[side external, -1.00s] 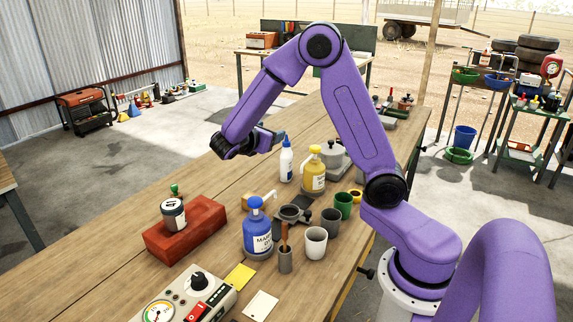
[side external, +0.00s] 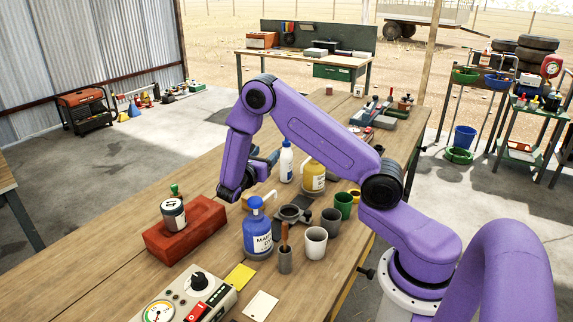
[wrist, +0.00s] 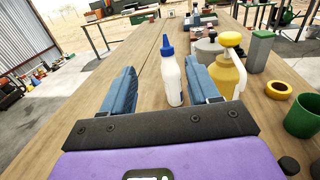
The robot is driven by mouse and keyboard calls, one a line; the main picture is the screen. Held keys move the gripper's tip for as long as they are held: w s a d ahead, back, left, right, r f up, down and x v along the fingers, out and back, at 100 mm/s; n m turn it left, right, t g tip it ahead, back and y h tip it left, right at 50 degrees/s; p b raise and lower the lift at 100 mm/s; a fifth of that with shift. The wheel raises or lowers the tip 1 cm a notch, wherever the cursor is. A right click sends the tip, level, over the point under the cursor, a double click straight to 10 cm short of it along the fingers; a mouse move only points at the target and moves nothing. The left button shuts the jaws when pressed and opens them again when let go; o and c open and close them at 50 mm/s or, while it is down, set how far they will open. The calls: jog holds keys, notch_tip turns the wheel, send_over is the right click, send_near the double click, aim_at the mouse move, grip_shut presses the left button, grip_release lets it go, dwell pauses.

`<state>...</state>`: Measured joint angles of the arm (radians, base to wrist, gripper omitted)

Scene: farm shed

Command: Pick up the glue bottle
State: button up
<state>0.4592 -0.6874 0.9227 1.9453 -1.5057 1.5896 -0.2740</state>
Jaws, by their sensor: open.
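The glue bottle (side external: 286,163) is white with a blue pointed cap and stands upright on the wooden workbench. In the wrist view the glue bottle (wrist: 171,80) stands between and a little beyond the two blue fingers of my gripper (wrist: 160,88). The fingers are open and apart, and the right one looks close to the bottle; I cannot tell whether it touches. In the side view my gripper (side external: 262,160) is low over the bench, just left of the bottle and partly hidden by my arm.
A yellow pump bottle (wrist: 228,70) stands just right of the glue bottle. A green cup (wrist: 304,115) and a yellow ring (wrist: 278,90) are further right. A blue pump bottle (side external: 257,235) and a red brick (side external: 185,232) with a jar stand nearer the side camera. The bench left of the glue bottle is clear.

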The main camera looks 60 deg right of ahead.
aim_at(286, 157)
jog(key=shift+w+d+f, duration=0.3)
jog(key=shift+d+f, duration=0.35)
jog(key=shift+d, duration=2.25)
jog(key=shift+w+d+f, duration=0.35)
jog(key=shift+d+f, duration=0.25)
jog(key=shift+d, duration=2.3)
jog(key=shift+w+d+f, duration=0.3)
jog(key=shift+d+f, duration=0.35)
jog(key=shift+d, duration=2.25)
grip_shut()
